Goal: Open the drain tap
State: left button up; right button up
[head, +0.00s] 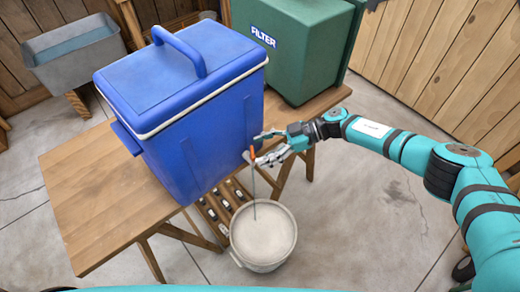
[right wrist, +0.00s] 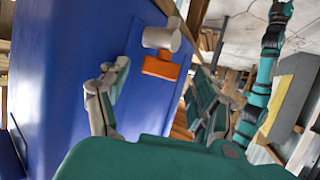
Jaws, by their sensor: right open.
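The drain tap has a light grey body (right wrist: 160,38) and an orange handle (right wrist: 160,66), low on the side of the blue cooler (head: 195,130). In the head view the orange handle (head: 252,153) is partly covered by my gripper. My right gripper (head: 261,148) is open at the tap, and in the right wrist view (right wrist: 162,92) its fingers stand on either side of the handle. I cannot tell whether they touch it. A thin grey line runs from the tap down to a pale bucket (head: 262,268) on the floor. My left gripper is out of view.
The cooler stands on a wooden table (head: 90,215). A green box marked FILTER (head: 300,50) is just behind it on the right. A grey trough (head: 75,55) stands at the upper left. Floor to the right of the bucket is clear.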

jog(key=v, duration=0.6)
jog(key=shift+d, duration=0.4)
jog(key=shift+r, duration=0.15)
jog(key=shift+c, duration=0.4)
